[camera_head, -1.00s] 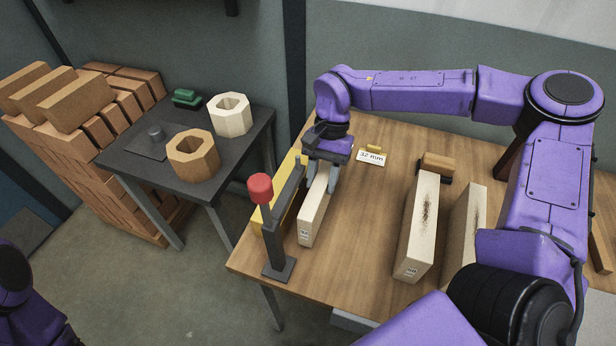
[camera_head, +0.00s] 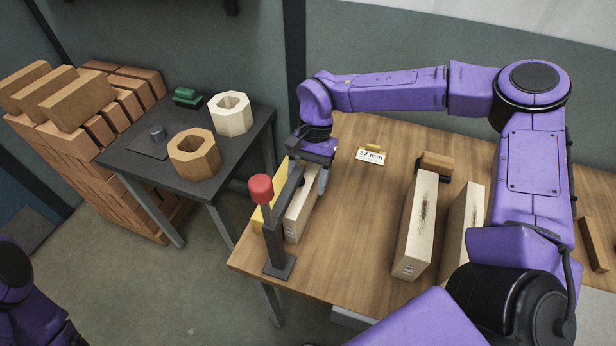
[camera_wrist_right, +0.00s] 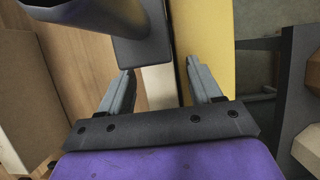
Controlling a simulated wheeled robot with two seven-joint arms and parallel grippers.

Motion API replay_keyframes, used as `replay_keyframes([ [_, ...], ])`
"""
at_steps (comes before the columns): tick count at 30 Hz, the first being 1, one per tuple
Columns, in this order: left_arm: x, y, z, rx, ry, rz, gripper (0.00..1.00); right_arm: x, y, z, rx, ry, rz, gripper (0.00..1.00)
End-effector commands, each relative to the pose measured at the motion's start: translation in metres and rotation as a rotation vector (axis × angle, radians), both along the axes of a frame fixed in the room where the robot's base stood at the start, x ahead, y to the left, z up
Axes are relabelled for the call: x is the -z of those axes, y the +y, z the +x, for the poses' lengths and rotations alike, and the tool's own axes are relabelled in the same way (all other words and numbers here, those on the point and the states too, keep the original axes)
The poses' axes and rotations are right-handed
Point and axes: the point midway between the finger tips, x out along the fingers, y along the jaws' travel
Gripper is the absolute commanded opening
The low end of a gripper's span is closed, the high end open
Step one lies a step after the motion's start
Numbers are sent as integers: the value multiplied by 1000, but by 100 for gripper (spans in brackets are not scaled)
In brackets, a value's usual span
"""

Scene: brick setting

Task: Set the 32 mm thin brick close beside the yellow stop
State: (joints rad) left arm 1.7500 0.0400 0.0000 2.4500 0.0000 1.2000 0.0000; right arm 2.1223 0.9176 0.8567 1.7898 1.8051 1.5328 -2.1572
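The thin pale brick (camera_head: 299,222) stands on edge on the wooden table, beside the yellow stop (camera_head: 257,217). Its top also shows in the right wrist view (camera_wrist_right: 160,88), alongside the yellow stop (camera_wrist_right: 212,40). Any small gap between brick and stop is hard to make out. My right gripper (camera_head: 311,180) is over the brick's far end. In the wrist view its fingers (camera_wrist_right: 161,80) stand apart on either side of the brick, with slivers of space, so it looks open. The left gripper is out of view.
Two thicker pale bricks (camera_head: 414,235) stand to the right, with clear table between. A "32 mm" card (camera_head: 370,155) stands behind. A dark side table (camera_head: 225,150) carries two octagonal rings.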

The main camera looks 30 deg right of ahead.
Motion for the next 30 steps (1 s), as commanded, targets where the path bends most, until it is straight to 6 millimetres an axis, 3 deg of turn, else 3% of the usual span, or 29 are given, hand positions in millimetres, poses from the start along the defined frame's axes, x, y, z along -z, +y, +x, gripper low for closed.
replay_keyframes([
  [7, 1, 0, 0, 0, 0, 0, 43, -16, -4, 5, 0, -4, 0, 64],
  [15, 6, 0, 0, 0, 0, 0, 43, -80, -23, 22, 1, -5, -1, 64],
  [19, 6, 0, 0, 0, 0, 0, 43, -102, -30, 28, 0, -2, -1, 64],
  [24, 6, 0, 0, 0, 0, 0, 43, -114, -34, 31, -1, 0, 0, 64],
  [30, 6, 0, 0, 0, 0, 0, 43, -114, -34, 31, -1, 1, 0, 64],
])
